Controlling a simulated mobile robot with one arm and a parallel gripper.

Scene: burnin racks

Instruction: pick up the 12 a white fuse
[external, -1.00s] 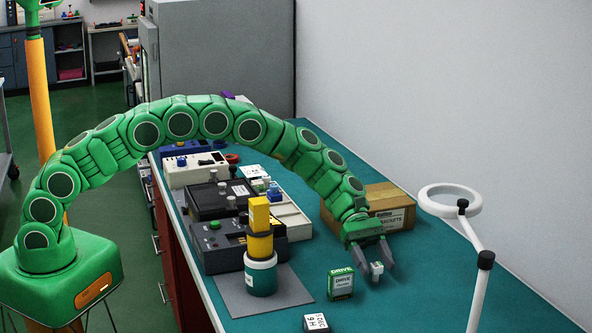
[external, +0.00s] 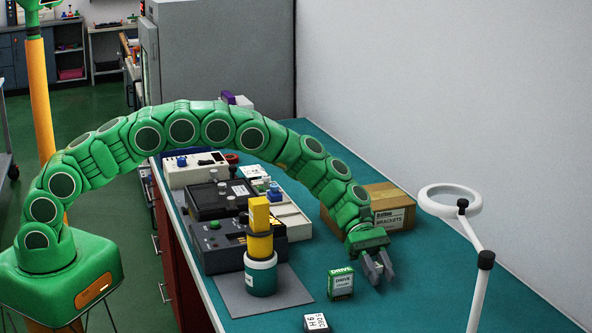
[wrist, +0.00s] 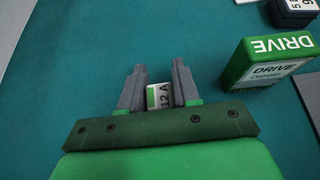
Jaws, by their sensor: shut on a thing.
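The white fuse (wrist: 153,97), marked 12 A with a green patch, stands between the two grey fingers of my gripper (wrist: 158,88) in the wrist view. My gripper is shut on it. In the external view my gripper (external: 378,268) is low over the teal bench, in front of the cardboard box, and the fuse (external: 376,267) is mostly hidden by the fingers. I cannot tell whether the fuse still touches the bench.
A green and white DRIVE box (external: 341,283) stands just left of my gripper. A cardboard brackets box (external: 392,208) is behind it. A white ring lamp (external: 450,199) is to the right. A small labelled block (external: 316,322) lies in front. Bench instruments (external: 240,241) fill the left.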

